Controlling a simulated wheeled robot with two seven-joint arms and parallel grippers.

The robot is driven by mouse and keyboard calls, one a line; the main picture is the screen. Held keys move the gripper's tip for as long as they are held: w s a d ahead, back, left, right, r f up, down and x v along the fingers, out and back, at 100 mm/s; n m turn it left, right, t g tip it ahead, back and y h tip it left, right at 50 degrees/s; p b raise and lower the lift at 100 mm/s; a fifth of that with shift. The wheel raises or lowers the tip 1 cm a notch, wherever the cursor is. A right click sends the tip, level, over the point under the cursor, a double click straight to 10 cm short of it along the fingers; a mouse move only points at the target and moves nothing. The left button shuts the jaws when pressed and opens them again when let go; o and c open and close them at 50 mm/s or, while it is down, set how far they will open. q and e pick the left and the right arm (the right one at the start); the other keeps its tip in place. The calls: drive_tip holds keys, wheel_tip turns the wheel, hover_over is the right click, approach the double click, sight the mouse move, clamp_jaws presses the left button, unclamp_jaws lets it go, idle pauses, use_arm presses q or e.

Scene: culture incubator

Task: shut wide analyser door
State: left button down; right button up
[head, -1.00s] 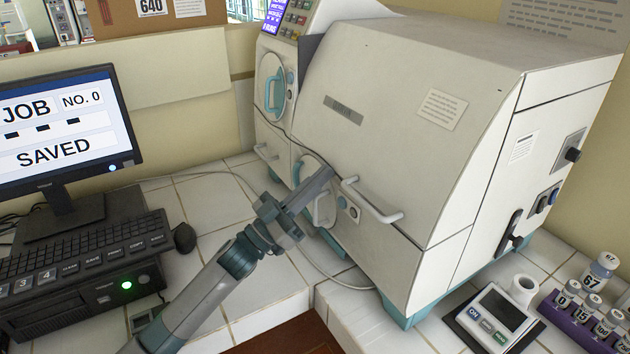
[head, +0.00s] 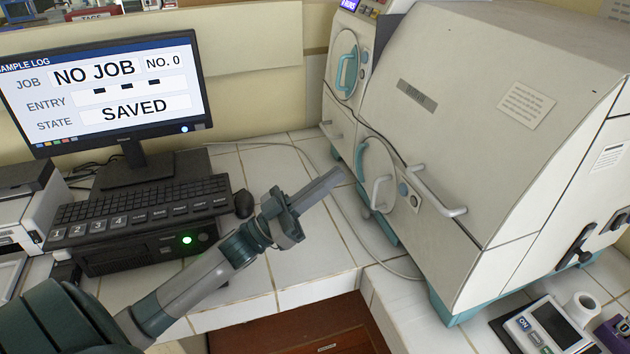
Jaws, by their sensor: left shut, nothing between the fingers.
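The analyser is a large cream-white machine on teal feet in the right half of the head view. Its wide door (head: 465,115) is the broad sloping front panel with a label and a pale bar handle (head: 437,192) at its lower edge. The panel looks flush with the body, with only a thin seam showing; a small gap cannot be ruled out. My left gripper (head: 338,177) is shut and empty over the white tiles, left of the analyser's lower front and apart from the bar handle. My right gripper is out of view.
Left of the wide door are a round door with a teal handle (head: 345,70) and a lower round hatch with a white handle (head: 380,190). A monitor (head: 105,90), keyboard (head: 140,211) and mouse (head: 243,203) stand left. A small device (head: 548,328) sits front right.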

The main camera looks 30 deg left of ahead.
use_arm(q)
drive_tip(key=shift+s+a, duration=0.9)
drive_tip(key=shift+s, duration=0.2)
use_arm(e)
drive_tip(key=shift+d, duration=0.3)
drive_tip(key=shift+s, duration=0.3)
